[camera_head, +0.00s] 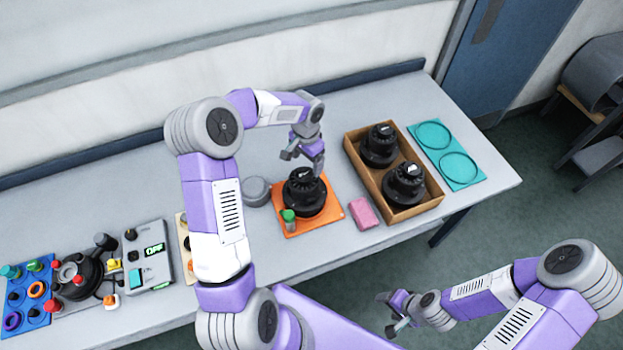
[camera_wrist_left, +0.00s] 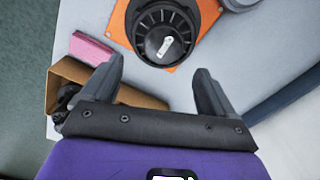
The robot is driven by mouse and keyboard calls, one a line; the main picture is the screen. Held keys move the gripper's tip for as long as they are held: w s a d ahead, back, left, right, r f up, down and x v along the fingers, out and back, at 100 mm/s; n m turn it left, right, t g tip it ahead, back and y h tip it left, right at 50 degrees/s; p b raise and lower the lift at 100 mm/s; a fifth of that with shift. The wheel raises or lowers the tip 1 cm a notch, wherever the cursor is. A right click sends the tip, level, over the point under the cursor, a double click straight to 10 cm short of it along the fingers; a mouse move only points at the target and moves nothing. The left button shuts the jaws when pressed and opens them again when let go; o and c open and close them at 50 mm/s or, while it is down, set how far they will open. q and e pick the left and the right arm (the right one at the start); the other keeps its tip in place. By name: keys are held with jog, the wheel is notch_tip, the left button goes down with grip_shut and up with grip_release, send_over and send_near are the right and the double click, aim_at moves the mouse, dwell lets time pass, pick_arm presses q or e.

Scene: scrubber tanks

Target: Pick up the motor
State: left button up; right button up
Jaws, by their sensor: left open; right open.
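A black ribbed motor (camera_head: 304,193) stands on an orange mat (camera_head: 327,221) at the middle of the table. Two similar black motors, one at the back (camera_head: 379,147) and one at the front (camera_head: 404,184), stand in a brown box. My left gripper (camera_head: 303,160) is open and empty, just above and behind the motor on the orange mat. In the left wrist view that motor (camera_wrist_left: 164,32) lies beyond the open fingertips (camera_wrist_left: 160,75), apart from them. My right gripper (camera_head: 388,313) is open and empty, off the table's front edge at the lower right.
The brown box (camera_head: 432,204) stands right of the orange mat, with a pink block (camera_head: 363,213) between them. A green-topped object (camera_head: 289,217) is on the mat's corner. A grey round part (camera_head: 256,191) is left of it. A teal panel (camera_head: 477,178) lies far right. Devices crowd the left.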

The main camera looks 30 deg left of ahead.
aim_at(304, 174)
pick_arm(q)
jog(key=f, duration=0.1)
jog(key=s+f, duration=0.1)
jog(key=s+f+p, duration=0.1)
jog(key=shift+a+f, duration=0.2)
jog(key=shift+a, duration=0.1)
jog(key=f, duration=0.1)
jog(key=w+f, duration=0.1)
jog(key=f, duration=0.1)
jog(key=shift+w, duration=0.2)
jog(key=shift+s+r, duration=0.1)
jog(key=shift+s, duration=0.25)
jog(key=shift+w, duration=0.2)
jog(key=c, duration=0.6)
grip_shut()
jog(key=shift+r, duration=0.1)
pick_arm(e)
jog(key=shift+s+r, duration=0.6)
jog(key=shift+r, duration=0.3)
